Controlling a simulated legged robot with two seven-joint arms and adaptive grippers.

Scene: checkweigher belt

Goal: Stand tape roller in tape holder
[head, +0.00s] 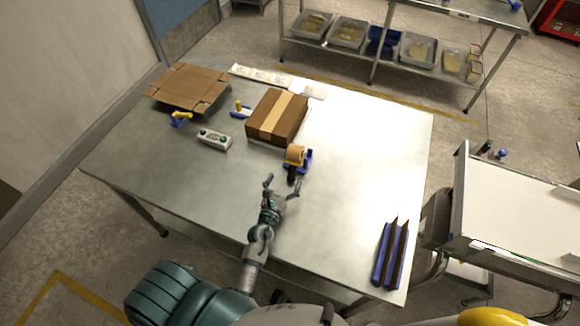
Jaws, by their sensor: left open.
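The tape roller (295,154), with a tan roll and a dark handle end pointing toward me, is on the metal table just in front of the taped cardboard box. A blue piece (307,161) shows at its right side and looks like the tape holder. The two overlap, so I cannot tell whether the roller sits in it or beside it. My left gripper (283,188) is open and empty, its fingers spread just on the near side of the handle, apart from it. My right gripper is not in view.
The closed cardboard box (278,117) stands behind the roller. A flattened carton (188,88), a blue-yellow tool (180,119) and a grey button box (214,139) lie left. Dark and blue angled strips (391,254) lie at the near right corner. The table's right middle is clear.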

